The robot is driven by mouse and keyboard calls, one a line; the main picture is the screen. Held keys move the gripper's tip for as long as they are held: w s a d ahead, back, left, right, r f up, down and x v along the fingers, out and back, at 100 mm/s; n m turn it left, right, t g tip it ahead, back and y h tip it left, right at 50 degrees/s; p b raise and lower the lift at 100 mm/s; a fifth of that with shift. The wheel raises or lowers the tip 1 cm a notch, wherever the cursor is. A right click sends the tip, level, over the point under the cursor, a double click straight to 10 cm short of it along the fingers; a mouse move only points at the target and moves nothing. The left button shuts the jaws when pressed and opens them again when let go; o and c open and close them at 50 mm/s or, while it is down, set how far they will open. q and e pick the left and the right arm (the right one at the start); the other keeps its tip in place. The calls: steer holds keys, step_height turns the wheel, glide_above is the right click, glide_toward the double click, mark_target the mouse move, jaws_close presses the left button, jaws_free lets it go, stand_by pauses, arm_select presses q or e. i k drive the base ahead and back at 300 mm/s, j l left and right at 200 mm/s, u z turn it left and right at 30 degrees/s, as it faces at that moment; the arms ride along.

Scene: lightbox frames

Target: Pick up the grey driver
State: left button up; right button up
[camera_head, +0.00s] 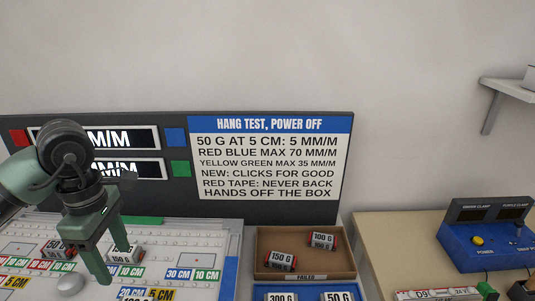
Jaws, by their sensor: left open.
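I cannot pick out a grey driver for certain. A pale, long block with a printed label (438,295) lies at the bottom edge of the right-hand table, partly cut off; its label is only partly readable. My left gripper (113,262) is open, fingers pointing down, over the white board at the left. A small weight marked 100 G (126,257) shows beside its fingers; I see nothing clearly held. My right gripper is out of view.
The white board (210,239) carries several labels and weights. A brown tray (264,242) holds two weights, with a blue tray (257,291) below. A blue power box (487,249) stands on the right table (390,245). A dark sign panel (345,150) rises behind.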

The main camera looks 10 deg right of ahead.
mark_target(54, 249)
steer(key=j+z, duration=0.25)
steer(key=j, duration=0.55)
steer(key=j+z, duration=0.25)
steer(key=j, duration=0.6)
steer(key=j+z, duration=0.25)
steer(key=j, duration=0.55)
steer(key=k, duration=0.05)
